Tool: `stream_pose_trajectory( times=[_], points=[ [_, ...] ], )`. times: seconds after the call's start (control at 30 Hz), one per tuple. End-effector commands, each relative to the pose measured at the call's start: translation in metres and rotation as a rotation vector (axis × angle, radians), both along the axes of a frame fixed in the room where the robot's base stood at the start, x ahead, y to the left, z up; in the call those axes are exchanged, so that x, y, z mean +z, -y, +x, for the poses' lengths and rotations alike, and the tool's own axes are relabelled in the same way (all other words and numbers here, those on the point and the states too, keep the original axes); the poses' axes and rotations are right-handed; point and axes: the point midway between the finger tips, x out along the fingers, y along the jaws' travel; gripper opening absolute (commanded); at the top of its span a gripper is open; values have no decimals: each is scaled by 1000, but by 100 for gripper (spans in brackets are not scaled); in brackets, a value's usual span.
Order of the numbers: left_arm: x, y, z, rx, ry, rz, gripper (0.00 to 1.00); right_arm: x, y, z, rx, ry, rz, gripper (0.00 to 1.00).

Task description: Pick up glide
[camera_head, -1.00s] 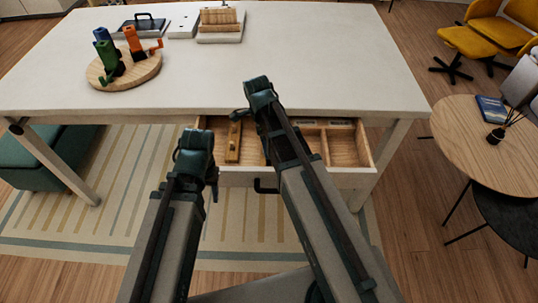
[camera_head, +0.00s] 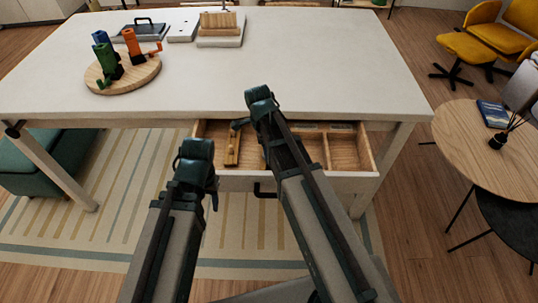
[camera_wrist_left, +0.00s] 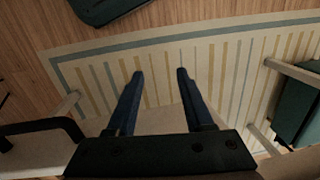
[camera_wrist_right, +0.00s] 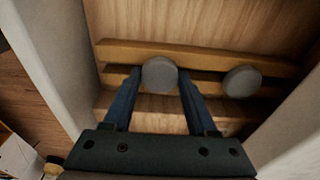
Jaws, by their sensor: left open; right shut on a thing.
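A grey round glide (camera_wrist_right: 160,73) shows in the right wrist view between the fingertips of my right gripper (camera_wrist_right: 158,82), which is shut on it. A second grey disc (camera_wrist_right: 242,81) sits to its right, apart from the fingers. Both lie over a light wooden bar. In the head view my right arm reaches over the open drawer (camera_head: 340,181), and its links hide most of the fingers and the glide. My left gripper (camera_wrist_left: 160,76) is open and empty, in front of the drawer, above the floor and striped rug.
The drawer is under a white table (camera_head: 300,70) and has wooden dividers. A wooden block (camera_head: 232,148) lies in its left part. A round board (camera_head: 125,74) with coloured objects stands on the table. A round wooden side table (camera_head: 470,150) is at right.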

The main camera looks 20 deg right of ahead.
Motion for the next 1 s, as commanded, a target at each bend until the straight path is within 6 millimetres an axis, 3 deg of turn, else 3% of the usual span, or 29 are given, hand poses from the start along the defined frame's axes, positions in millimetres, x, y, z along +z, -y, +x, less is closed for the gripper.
stream_pose_trajectory(
  times=[0.27, 0.47, 1.0],
  points=[
    [2, 0, 0, 0, 0, 0, 52, 2, 0, 0, 0, 0, 0, 6],
    [16, 0, 0, 0, 0, 0, 52, 16, 0, 0, 0, 0, 0, 6],
    [93, 0, 0, 0, 0, 0, 52, 93, 0, 0, 0, 0, 0, 6]
  ],
)
